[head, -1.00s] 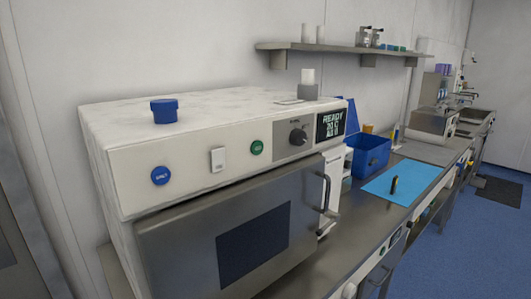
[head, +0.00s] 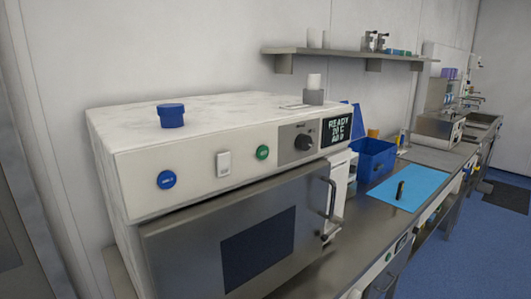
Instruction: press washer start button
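A white-topped machine with a steel door (head: 165,250) fills the left and middle of the head view; I take it for the washer. Its front panel carries a round blue button (head: 166,180) with unreadable lettering, a white rocker switch (head: 223,163), a round green button (head: 262,153) and a dark knob (head: 303,142). A display (head: 338,131) at the panel's right end reads READY. The door is shut, with a handle (head: 329,197) on its right side. Neither of my grippers is in view.
A blue cap-like object (head: 171,115) sits on the machine's top. To the right, a steel counter holds a blue bin (head: 372,160) and a light blue mat (head: 409,186) with a small dark object on it. A shelf (head: 345,53) is on the wall.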

